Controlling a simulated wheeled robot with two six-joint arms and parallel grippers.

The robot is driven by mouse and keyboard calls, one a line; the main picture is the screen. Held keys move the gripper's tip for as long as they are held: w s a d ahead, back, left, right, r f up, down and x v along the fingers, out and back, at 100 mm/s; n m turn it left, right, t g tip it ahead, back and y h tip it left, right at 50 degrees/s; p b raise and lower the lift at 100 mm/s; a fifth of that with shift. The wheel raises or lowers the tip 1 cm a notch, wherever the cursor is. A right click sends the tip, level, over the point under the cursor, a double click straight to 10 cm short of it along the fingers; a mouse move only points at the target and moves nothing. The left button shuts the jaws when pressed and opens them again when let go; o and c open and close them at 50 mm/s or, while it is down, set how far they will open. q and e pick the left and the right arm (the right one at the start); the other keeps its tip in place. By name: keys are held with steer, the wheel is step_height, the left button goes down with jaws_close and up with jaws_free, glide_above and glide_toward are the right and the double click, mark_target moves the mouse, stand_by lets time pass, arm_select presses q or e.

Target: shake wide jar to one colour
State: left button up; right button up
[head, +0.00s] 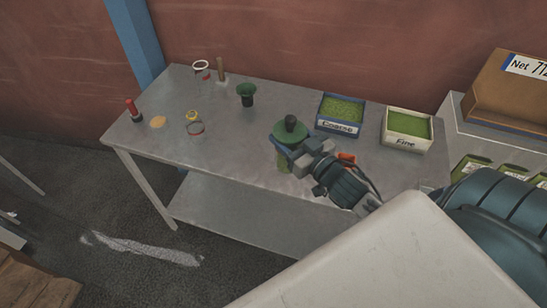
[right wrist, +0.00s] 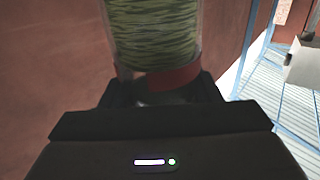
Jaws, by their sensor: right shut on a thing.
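The wide jar (head: 283,166) is in my right gripper (head: 292,152), over the front part of the table in the head view. A green disc with a dark knob is at its top. In the right wrist view the clear jar (right wrist: 153,32) shows streaked yellow-green and dark contents, not one even colour. A red band (right wrist: 176,77) runs near the jaws. My right gripper (right wrist: 160,95) is shut on the jar. In the head view the gripper partly hides the jar, and I cannot tell whether its base touches the table. My left gripper is not in view.
The metal table (head: 225,155) holds a blue-edged "Coarse" tray (head: 338,127) and a white "Fine" tray (head: 405,145). A dark green funnel-like cup (head: 246,95), a red-topped bottle (head: 133,110) and a small jar (head: 195,128) stand left. A cardboard box (head: 510,95) is far right.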

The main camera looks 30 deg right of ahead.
mark_target(300, 131)
steer(key=shift+a+b, duration=3.05)
steer(key=shift+a, duration=3)
steer(key=d+p, duration=0.6)
steer(key=d, duration=0.5)
steer(key=shift+d, duration=2.15)
steer(key=shift+a, duration=2.55)
steer(key=a+b, duration=0.1)
steer(key=a, duration=0.1)
steer(key=shift+a, duration=0.35)
